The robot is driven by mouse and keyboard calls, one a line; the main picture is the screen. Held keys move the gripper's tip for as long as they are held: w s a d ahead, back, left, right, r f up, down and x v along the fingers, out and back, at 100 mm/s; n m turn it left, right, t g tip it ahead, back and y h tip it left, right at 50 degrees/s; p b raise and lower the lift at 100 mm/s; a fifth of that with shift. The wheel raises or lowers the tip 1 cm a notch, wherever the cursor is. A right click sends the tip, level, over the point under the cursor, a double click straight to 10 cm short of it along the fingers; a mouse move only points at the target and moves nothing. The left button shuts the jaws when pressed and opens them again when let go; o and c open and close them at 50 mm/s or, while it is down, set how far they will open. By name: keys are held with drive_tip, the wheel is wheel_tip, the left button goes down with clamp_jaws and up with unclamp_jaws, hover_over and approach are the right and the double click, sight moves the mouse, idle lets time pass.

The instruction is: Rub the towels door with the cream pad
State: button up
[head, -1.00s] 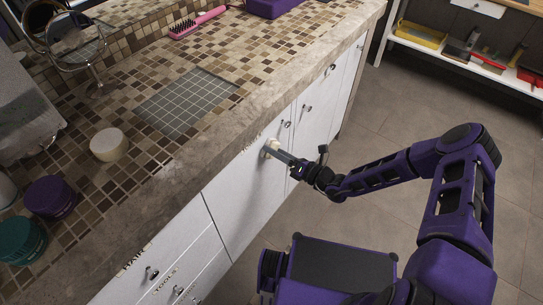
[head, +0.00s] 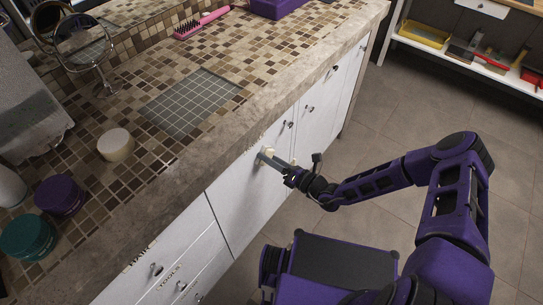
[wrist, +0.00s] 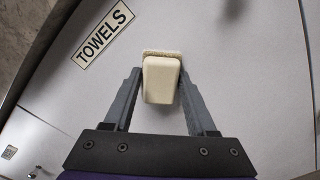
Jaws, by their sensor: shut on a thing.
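The cream pad (wrist: 161,80) is a small block with a wider face at its far end. My gripper (wrist: 157,88) is shut on it, one finger on each side. The pad's far face is against or very close to the white towels door (wrist: 235,70), just beside the black-edged TOWELS label (wrist: 103,35). In the head view, the towels door (head: 239,200) is under the counter edge, with my gripper (head: 263,157) at its upper part and the pad (head: 269,155) partly hidden by the fingers.
The stone counter edge (head: 190,165) overhangs the doors. Drawers (head: 165,270) lie to the left and another door (head: 314,110) to the right. A cream jar (head: 116,145), purple tub (head: 59,195) and teal tub (head: 28,235) stand on the counter. The floor (head: 385,120) is clear.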

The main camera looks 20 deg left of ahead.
drive_tip(key=shift+s+a+r, duration=0.15)
drive_tip(key=shift+s+a, duration=0.1)
drive_tip(key=p+v, duration=0.1)
drive_tip(key=v, duration=0.5)
drive_tip(key=shift+w, duration=0.2)
drive_tip(key=shift+d, duration=0.15)
drive_tip(key=shift+v, duration=1.5)
drive_tip(key=shift+w, duration=0.1)
